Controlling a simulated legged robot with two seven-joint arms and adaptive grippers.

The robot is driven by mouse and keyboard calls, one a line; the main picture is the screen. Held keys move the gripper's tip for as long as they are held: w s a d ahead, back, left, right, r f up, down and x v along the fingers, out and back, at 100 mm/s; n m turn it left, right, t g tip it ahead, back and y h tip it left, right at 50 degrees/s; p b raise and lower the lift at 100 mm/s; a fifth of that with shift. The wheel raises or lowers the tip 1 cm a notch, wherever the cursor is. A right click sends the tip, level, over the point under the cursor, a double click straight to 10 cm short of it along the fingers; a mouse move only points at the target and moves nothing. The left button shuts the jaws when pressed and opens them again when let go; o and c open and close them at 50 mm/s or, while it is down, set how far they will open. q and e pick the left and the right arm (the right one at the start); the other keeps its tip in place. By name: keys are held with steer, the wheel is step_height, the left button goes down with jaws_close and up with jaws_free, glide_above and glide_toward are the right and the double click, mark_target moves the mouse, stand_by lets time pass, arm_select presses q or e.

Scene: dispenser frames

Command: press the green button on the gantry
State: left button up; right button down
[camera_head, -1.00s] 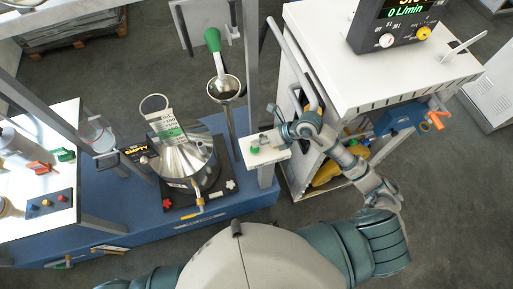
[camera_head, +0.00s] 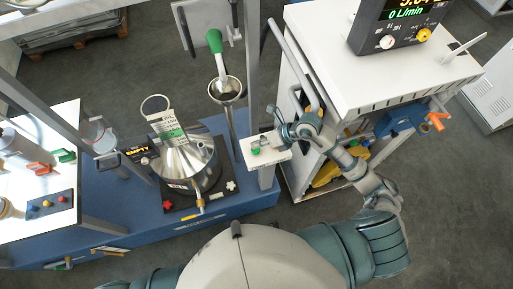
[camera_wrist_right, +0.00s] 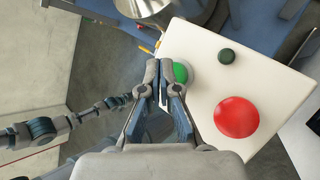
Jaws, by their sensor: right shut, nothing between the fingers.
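The gantry's white button panel (camera_head: 268,158) stands on a grey post right of the steel vessel. Its bright green button (camera_wrist_right: 181,72) shows in the right wrist view, partly covered by a finger; in the head view the green button (camera_head: 255,150) is small on the panel's left part. My right gripper (camera_wrist_right: 160,66) is shut and empty, its fingertips right beside the green button, overlapping its left edge in the picture. I cannot tell whether they touch it. In the head view my right gripper (camera_head: 269,137) is over the panel. My left gripper is out of view.
A large red button (camera_wrist_right: 236,117) and a small dark green button (camera_wrist_right: 227,56) share the panel. The steel vessel (camera_head: 190,165) stands to its left. A white-topped cabinet (camera_head: 345,85) is close on the right, beside my right arm.

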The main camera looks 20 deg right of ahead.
steer(key=shift+a, duration=0.2)
steer(key=shift+f, duration=0.15)
steer(key=shift+f+b, duration=0.2)
steer(key=shift+b, duration=0.1)
steer(key=shift+d, duration=0.1)
steer(key=shift+d, duration=0.1)
steer(key=shift+f+b, duration=0.35)
steer(key=shift+f, duration=0.15)
stand_by(0.3)
steer(key=shift+s+r, duration=0.1)
steer(key=shift+r+p, duration=0.75)
steer(key=shift+r, duration=0.1)
